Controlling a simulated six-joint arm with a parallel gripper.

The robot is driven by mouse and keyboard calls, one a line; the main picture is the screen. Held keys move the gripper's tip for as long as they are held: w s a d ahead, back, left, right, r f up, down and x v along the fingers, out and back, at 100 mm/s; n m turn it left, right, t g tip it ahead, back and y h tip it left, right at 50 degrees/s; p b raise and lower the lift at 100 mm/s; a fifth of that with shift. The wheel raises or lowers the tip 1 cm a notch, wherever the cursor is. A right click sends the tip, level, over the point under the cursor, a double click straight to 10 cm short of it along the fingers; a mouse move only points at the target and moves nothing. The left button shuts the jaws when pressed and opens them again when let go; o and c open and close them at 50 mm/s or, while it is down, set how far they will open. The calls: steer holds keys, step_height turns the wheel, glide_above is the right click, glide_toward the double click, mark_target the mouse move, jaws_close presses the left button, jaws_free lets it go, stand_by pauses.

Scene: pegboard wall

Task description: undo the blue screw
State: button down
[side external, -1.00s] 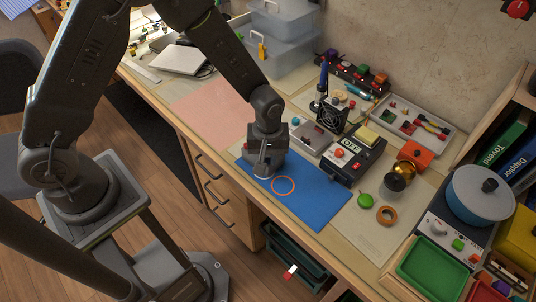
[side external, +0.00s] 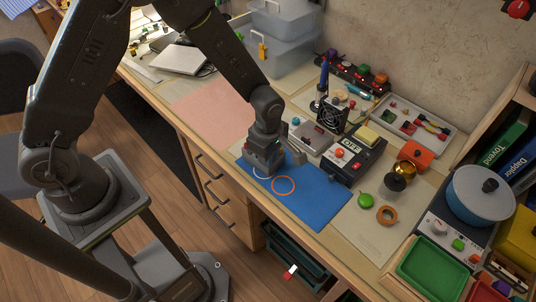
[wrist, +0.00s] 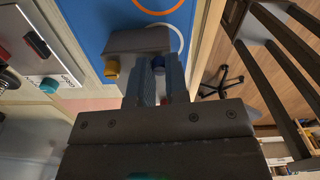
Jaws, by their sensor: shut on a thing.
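In the wrist view a grey block (wrist: 137,41) on the blue mat (wrist: 92,22) carries a yellow knob (wrist: 112,68) on its near side. The blue screw (wrist: 158,63) shows as a small dark blue patch at the block, mostly hidden between my fingers. My gripper (wrist: 160,78) is shut on it, one finger on each side. In the side view my gripper (side external: 265,165) is low over the left part of the mat and hides the block and the screw.
An orange ring mark (side external: 284,185) lies on the open mat. A black switch box (side external: 352,156) and a small fan (side external: 332,114) stand behind it. A green knob (side external: 365,201) and a tape roll (side external: 386,215) are to the right. The bench's front edge is close.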

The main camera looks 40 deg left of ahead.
steer(key=shift+n, duration=1.2)
steer(key=c, duration=1.1)
jaws_free()
step_height(320, 180, up, 14)
steer(key=shift+f, duration=0.1)
